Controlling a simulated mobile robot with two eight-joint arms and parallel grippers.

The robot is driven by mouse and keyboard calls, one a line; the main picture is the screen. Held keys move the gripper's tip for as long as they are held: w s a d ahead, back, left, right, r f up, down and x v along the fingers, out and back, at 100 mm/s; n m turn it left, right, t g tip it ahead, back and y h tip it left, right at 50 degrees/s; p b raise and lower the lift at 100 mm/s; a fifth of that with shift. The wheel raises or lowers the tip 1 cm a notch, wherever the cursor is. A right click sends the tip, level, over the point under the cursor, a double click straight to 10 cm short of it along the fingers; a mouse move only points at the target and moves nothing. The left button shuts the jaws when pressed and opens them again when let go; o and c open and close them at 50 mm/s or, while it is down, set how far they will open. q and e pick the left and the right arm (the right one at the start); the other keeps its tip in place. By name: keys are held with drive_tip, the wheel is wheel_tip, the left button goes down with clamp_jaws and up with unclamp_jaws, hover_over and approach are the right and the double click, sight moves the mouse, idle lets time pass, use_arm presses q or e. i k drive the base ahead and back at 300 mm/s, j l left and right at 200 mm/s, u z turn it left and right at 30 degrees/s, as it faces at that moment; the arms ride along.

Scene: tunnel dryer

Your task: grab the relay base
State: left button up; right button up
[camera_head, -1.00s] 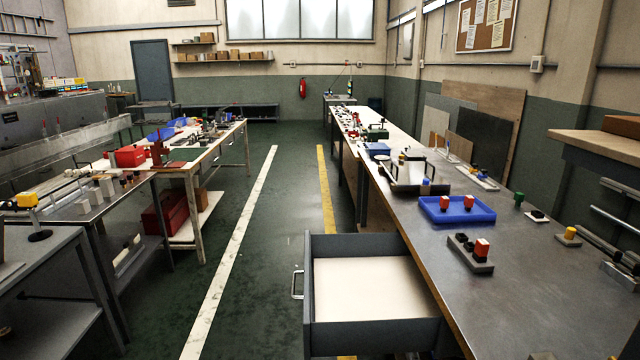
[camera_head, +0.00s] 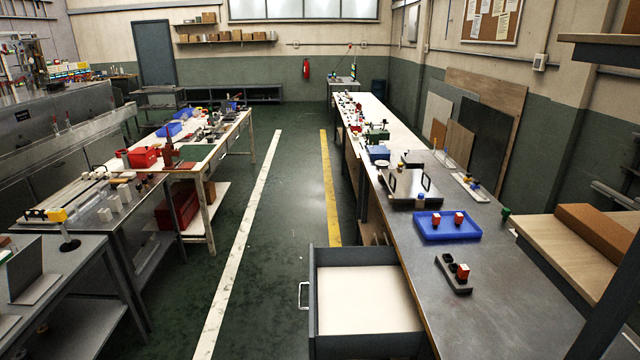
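A dark grey base (camera_head: 453,275) lies on the right-hand metal bench, near its front part; it looks like the relay base. A red-orange block (camera_head: 463,272) stands at its near end, and small black pieces sit at its far end. A blue tray (camera_head: 447,234) just behind it holds two more red-orange blocks. Neither of my grippers shows in the head view, so nothing tells what they hold.
An open, empty-looking drawer (camera_head: 366,296) sticks out from the bench into the aisle. A panel with two handles (camera_head: 411,187) lies behind the tray. A wooden-topped shelf (camera_head: 560,250) stands close at right. The aisle floor (camera_head: 270,230) is clear.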

sight(447, 263)
drive_tip(key=i+j+z, duration=0.2)
drive_tip(key=j, duration=0.4)
drive_tip(key=j+z, duration=0.25)
drive_tip(key=j, duration=0.3)
drive_tip(key=i+l+z, duration=0.35)
drive_tip(key=i+z, duration=0.3)
drive_tip(key=i, duration=0.25)
drive_tip(key=i+l+z, duration=0.1)
drive_tip(key=i+z, duration=0.25)
drive_tip(key=i, duration=0.15)
